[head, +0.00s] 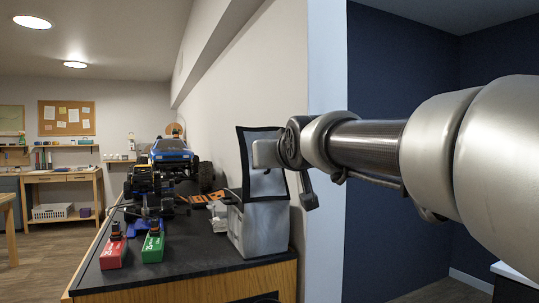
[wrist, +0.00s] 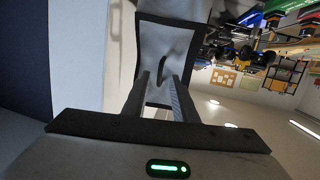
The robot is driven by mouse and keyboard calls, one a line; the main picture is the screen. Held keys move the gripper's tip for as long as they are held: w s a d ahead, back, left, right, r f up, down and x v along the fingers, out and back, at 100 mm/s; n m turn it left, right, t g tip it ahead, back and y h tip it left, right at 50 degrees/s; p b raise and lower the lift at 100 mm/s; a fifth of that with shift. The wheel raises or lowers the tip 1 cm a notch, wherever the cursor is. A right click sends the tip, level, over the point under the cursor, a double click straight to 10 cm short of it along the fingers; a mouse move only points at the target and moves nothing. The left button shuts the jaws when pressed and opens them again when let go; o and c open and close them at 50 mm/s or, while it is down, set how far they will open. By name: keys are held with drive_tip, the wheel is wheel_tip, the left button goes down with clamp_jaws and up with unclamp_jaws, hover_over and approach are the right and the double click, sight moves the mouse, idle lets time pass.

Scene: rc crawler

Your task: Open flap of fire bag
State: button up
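The silver-grey fire bag (head: 262,230) stands on the right end of the black bench top. Its dark-edged flap (head: 266,185) is raised upright above the bag. My gripper (head: 266,153) is at the upper part of the flap in the head view, where its fingers are hard to make out. In the wrist view, the two fingers of my gripper (wrist: 161,82) are apart and point at the grey flap (wrist: 165,38). A dark curved piece shows between the fingertips. I cannot tell whether the fingers touch the flap.
A blue RC crawler (head: 171,152) stands behind on the bench (head: 195,262). A red box (head: 113,253) and a green box (head: 153,247) lie at the front left, with small tools and an orange part nearby. A wall is close behind the bag.

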drive_tip(key=p+v, duration=0.1)
drive_tip(key=v, duration=1.4)
drive_tip(key=shift+s, duration=0.2)
drive_tip(key=shift+d, duration=0.1)
drive_tip(key=s+d+f+m+g+h, duration=0.1)
drive_tip(key=s+d+f+g, duration=0.2)
drive_tip(key=s+f, duration=0.55)
drive_tip(key=s+d+f+m+g+h, duration=0.1)
drive_tip(key=s+d+f+g, duration=0.25)
drive_tip(key=f, duration=0.95)
drive_tip(key=s+d+f+m+g+h, duration=0.1)
drive_tip(key=s+d+f+g, duration=0.3)
drive_tip(key=f, duration=0.7)
wheel_tip(320, 180, up, 25)
drive_tip(key=s+a+p, duration=0.1)
drive_tip(key=p, duration=2.4)
drive_tip(key=shift+a+p, duration=0.2)
drive_tip(key=shift+p, duration=0.2)
drive_tip(key=shift+s+t, duration=0.1)
drive_tip(key=shift+t, duration=0.15)
